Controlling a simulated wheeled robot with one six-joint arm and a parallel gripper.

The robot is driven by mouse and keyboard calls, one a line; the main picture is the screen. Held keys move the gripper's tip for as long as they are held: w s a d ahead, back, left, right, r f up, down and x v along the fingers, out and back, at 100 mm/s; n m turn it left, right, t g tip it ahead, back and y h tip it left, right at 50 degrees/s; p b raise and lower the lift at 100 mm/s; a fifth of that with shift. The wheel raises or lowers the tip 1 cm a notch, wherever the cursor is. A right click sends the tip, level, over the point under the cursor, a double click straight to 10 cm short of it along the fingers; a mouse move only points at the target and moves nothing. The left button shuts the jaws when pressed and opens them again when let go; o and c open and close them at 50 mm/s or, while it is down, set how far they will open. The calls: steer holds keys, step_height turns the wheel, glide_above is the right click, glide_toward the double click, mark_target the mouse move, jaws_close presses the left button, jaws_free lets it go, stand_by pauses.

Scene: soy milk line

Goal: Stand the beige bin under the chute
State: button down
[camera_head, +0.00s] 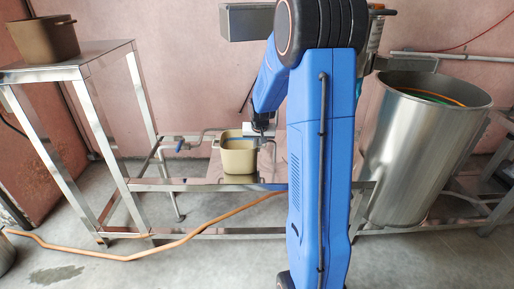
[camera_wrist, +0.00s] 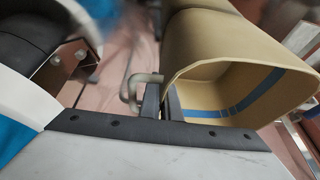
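The beige bin (camera_head: 238,158) stands upright on a low shiny metal surface in the middle of the head view. In the wrist view the beige bin (camera_wrist: 210,45) shows its open mouth and a blue stripe inside. My gripper (camera_wrist: 164,102) is at the bin's rim, with one finger outside the wall and one inside. The fingers look closed on the wall. In the head view my gripper (camera_head: 261,130) is at the bin's right rear edge, partly hidden by my arm. I cannot clearly make out the chute; a grey metal box (camera_head: 247,22) hangs on the wall above.
A brown bin (camera_head: 45,38) sits on a steel table (camera_head: 75,66) at the left. A large steel drum (camera_head: 425,150) stands at the right. An orange hose (camera_head: 150,252) crosses the floor. A bent metal pipe (camera_wrist: 133,88) is close to my fingers.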

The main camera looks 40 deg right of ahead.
steer(key=shift+f, duration=0.1)
steer(key=c, duration=2)
jaws_free()
steer(key=v, duration=1.1)
steer(key=shift+w, duration=0.1)
steer(key=shift+a+r, duration=0.1)
steer(key=shift+r, duration=0.45)
steer(key=s+a+r+n, duration=0.2)
steer(key=s+a+r, duration=0.1)
steer(key=s+a, duration=0.4)
steer(key=s+a+r+n, duration=0.1)
steer(key=s+a+r, duration=0.3)
steer(key=s+a, duration=0.4)
steer(key=s+a+f+n+y, duration=0.1)
steer(key=s+a, duration=0.3)
steer(key=s, duration=0.4)
steer(key=s+a+f+n+y, duration=0.1)
steer(key=s+a, duration=0.3)
steer(key=s, duration=0.5)
steer(key=shift+s+a+n+t, duration=0.2)
steer(key=shift+s+n+t, duration=0.15)
steer(key=shift+n, duration=0.55)
